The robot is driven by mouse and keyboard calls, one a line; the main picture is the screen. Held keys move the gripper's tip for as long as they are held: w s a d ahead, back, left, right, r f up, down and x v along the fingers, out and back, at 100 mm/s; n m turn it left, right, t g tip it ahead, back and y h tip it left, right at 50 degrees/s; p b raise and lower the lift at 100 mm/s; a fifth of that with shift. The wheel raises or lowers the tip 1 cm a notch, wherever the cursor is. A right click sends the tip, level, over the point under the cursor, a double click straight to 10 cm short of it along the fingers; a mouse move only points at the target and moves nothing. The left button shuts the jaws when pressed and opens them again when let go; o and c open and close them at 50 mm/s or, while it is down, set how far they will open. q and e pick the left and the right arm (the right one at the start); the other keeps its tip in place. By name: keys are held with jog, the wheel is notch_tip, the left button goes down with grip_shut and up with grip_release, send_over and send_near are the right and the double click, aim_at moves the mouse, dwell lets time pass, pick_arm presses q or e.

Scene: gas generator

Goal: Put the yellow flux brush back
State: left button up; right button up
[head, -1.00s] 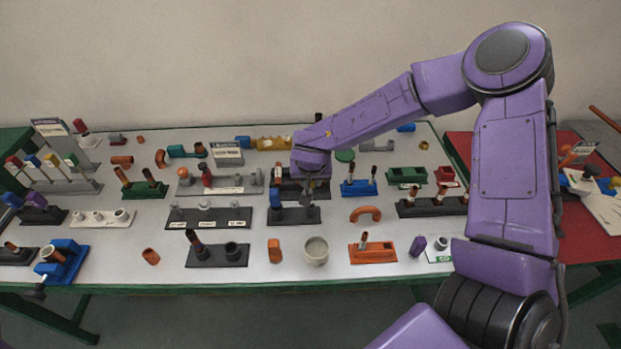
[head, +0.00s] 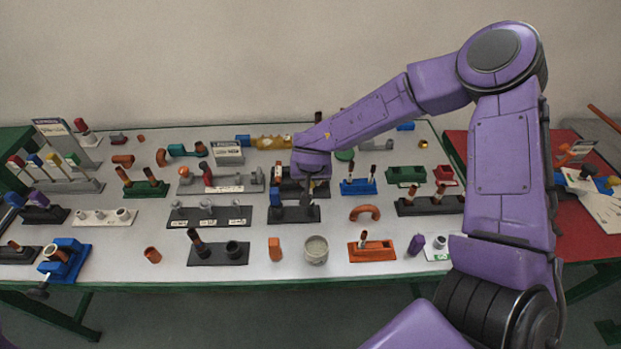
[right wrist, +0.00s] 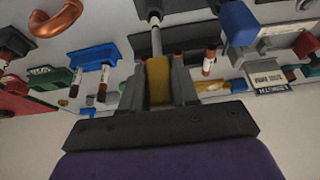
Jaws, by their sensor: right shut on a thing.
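My right gripper (right wrist: 158,85) is shut on the yellow handle of the flux brush (right wrist: 159,92). The brush's grey shaft runs from the jaws towards a dark block (right wrist: 150,6) at the top of the right wrist view. The shaft's end meets or overlaps the block there; I cannot tell whether it is seated. In the head view, my right gripper (head: 308,188) is over the black holder with a blue post (head: 292,215), near the table's middle. The arm hides most of the brush there. My left gripper is not in view.
A blue holder (head: 358,188) stands close on the right, and a long black holder (head: 209,218) on the left. A grey cup (head: 316,250) and an orange block (head: 275,249) stand in front. A rack of coloured-handled tools (head: 68,186) is at the far left.

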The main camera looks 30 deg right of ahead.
jog(key=shift+f+b, duration=1.2)
jog(key=shift+f, duration=1.35)
jog(key=o, duration=0.9)
jog(key=shift+o, duration=0.2)
jog(key=v, duration=1)
jog(key=shift+r, duration=0.2)
jog(key=shift+s, duration=0.15)
